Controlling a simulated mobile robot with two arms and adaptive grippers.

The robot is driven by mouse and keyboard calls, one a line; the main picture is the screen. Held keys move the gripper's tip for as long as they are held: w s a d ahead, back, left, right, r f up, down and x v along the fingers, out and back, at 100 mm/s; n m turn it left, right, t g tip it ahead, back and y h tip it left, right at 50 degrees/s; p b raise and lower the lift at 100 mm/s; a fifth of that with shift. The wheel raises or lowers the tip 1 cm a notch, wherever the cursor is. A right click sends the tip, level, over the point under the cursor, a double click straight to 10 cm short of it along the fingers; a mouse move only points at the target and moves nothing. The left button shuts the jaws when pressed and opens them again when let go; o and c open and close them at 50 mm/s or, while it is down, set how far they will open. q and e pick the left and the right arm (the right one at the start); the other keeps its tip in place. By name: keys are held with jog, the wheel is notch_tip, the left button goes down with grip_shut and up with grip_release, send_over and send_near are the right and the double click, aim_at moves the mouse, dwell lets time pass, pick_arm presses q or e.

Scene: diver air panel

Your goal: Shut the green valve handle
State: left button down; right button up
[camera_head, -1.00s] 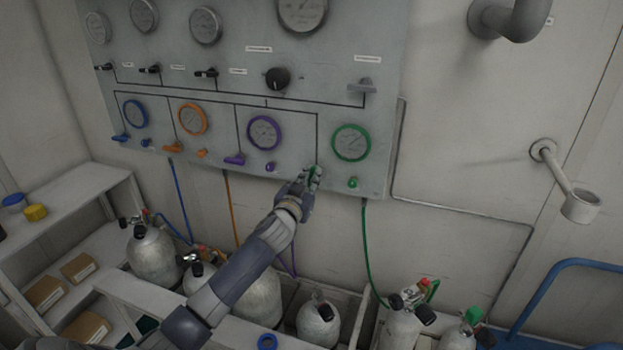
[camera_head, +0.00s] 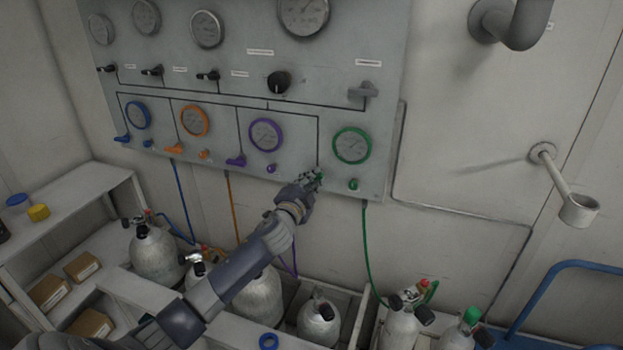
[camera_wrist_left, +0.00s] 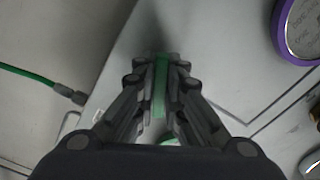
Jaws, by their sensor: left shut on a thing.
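The green valve handle (camera_wrist_left: 160,88) shows in the left wrist view as a green bar between my left gripper's two fingers. My left gripper (camera_head: 312,180) is shut on it at the lower right of the grey panel, left of the green-ringed gauge (camera_head: 351,145). In the head view the gripper hides most of the handle. The wrist view shows the fingers (camera_wrist_left: 160,95) on both sides of the bar. A small green knob (camera_head: 353,184) sits below the green gauge, apart from the gripper. My right gripper is not in view.
The panel (camera_head: 240,100) also carries blue, orange and purple gauges with matching handles; the purple handle (camera_head: 236,160) is to the left. A green hose (camera_head: 368,250) hangs below the panel. Several gas cylinders (camera_head: 155,252) stand below. The wall to the right is mostly clear.

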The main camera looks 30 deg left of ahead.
pick_arm(q)
jog(key=m+p, duration=0.1)
jog(key=m, duration=0.4)
jog(key=shift+r+m, duration=0.1)
jog(key=shift+m, duration=0.3)
dwell(0.4)
jog(key=c, duration=1.7)
grip_release()
jog(key=shift+s, duration=0.15)
jog(key=v, duration=1.1)
jog(key=shift+s, duration=0.35)
